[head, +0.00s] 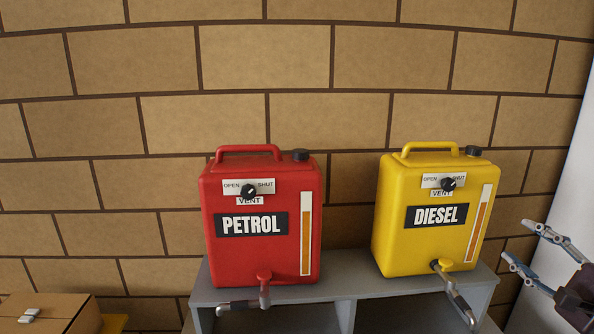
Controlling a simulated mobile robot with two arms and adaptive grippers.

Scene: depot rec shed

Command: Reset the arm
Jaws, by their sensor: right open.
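My right gripper (518,241) is at the right edge, open and empty. Its two fingers point left toward the yellow DIESEL can (395,232), apart from it. My left gripper is out of view. The red PETROL can (228,262) stands upright to the left of the yellow one. Each can has a black vent knob on an OPEN/SHUT plate, on the red can (249,191) and on the yellow can (448,184). I cannot tell their exact settings. A tap with a grey spout is low on the red can (264,286) and the yellow can (447,279).
Both cans stand on a grey shelf unit (350,290) with open compartments. A cardboard box (62,314) is at the lower left. A block wall (80,120) is behind, and a pale upright surface (565,195) is at the right. There is a gap between the cans.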

